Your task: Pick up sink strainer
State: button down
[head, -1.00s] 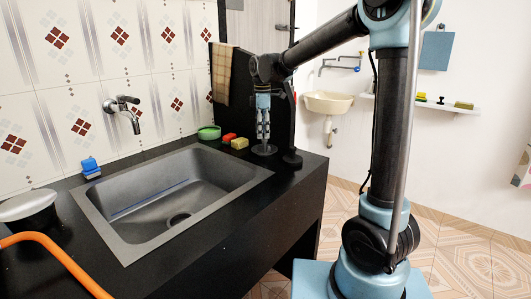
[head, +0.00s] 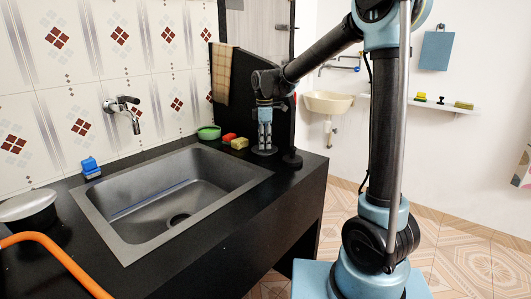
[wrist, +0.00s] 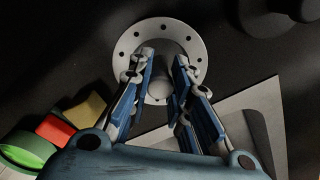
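The sink strainer (wrist: 192,42) is a light grey metal disc with small holes around its rim and a round knob at its middle. It lies flat on the black counter, right of the sink, and in the head view its edge shows (head: 274,152) under the fingers. My gripper (wrist: 164,58) points down just over the strainer, with its two blue-padded fingers apart and the knob showing between them. It also shows in the head view (head: 264,146). Whether the fingertips touch the strainer I cannot tell; the fingers hide part of the disc.
A yellow sponge (head: 239,143), a red block (head: 228,138) and a green bowl (head: 209,132) stand close left of my gripper. A black stand (head: 292,159) is close on its right. The sink (head: 110,219) lies left, with a black upright panel (head: 245,95) behind.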

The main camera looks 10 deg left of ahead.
notch_tip(320, 180, up, 18)
dwell(0.8)
